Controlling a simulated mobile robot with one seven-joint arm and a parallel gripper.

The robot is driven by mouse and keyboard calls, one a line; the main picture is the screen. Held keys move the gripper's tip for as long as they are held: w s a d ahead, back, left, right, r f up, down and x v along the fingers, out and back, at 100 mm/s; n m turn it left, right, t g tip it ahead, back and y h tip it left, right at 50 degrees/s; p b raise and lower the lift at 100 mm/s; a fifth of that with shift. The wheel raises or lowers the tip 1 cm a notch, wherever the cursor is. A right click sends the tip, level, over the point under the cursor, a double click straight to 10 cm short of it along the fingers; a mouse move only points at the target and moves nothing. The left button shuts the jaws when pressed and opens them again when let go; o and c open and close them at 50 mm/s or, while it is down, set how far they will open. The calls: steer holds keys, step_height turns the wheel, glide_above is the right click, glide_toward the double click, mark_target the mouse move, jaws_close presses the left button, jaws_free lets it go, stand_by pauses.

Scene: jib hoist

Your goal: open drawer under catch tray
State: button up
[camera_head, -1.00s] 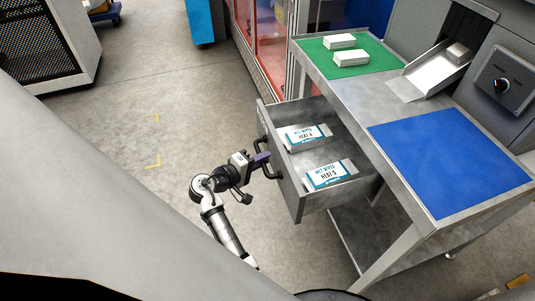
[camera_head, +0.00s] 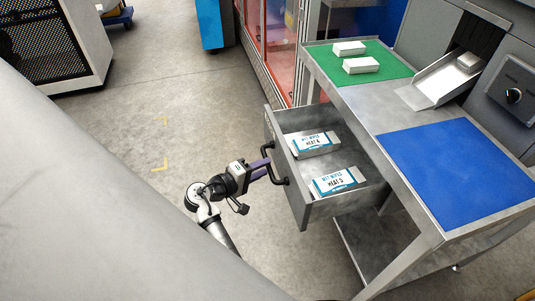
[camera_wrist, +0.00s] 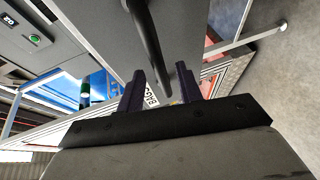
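The drawer (camera_head: 298,203) under the steel table (camera_head: 377,115) is pulled well out, with its inside showing. It holds two white-and-blue packs of wet wipes, one (camera_head: 313,143) towards the back and one (camera_head: 338,181) nearer. The dark bar handle (camera_head: 279,181) is on its front panel. My gripper (camera_head: 266,167) is at this handle, with its fingers apart. In the wrist view, the fingers of my gripper (camera_wrist: 160,69) are spread, and the handle (camera_wrist: 147,40) runs between them with gaps showing. I cannot tell whether a finger touches it.
The table carries a green mat (camera_head: 385,72) with white boxes and a blue mat (camera_head: 455,165). A metal chute (camera_head: 437,88) with a box on it slopes from the grey machine (camera_head: 505,75). Open floor (camera_head: 130,195) lies left of the drawer.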

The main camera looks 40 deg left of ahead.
steer(key=b+v, duration=0.1)
steer(key=v, duration=1)
steer(key=shift+w+a, duration=0.1)
steer(key=shift+w, duration=0.05)
